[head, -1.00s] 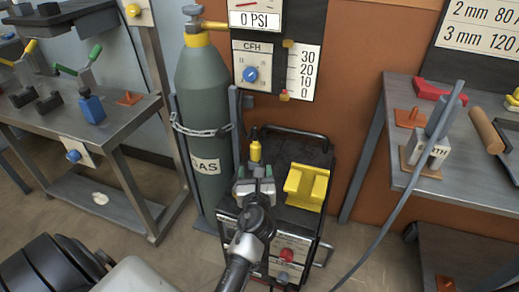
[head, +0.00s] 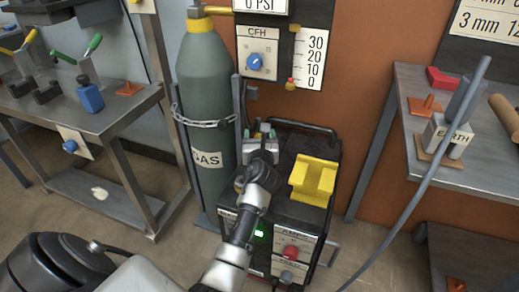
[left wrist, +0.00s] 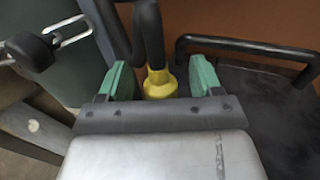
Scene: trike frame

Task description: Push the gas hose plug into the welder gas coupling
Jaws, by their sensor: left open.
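The welder (head: 285,213) is a dark cart beside the green gas cylinder. My left gripper (head: 261,137) is over the back left of its top, with its jaws toward the wall. In the left wrist view the green-tipped jaws (left wrist: 160,78) are open. A yellow fitting (left wrist: 159,86) with a dark hose rising from it, apparently the gas hose plug, stands between them, with gaps on both sides. In the head view my gripper hides this fitting. I cannot make out the coupling or whether the plug is seated in it. My right gripper is not in view.
A yellow block (head: 314,180) sits on the welder's top right, near a dark handle (head: 305,127). The chained gas cylinder (head: 207,95) stands close on the left. Workbenches flank both sides. A grey cable (head: 424,187) hangs at the right.

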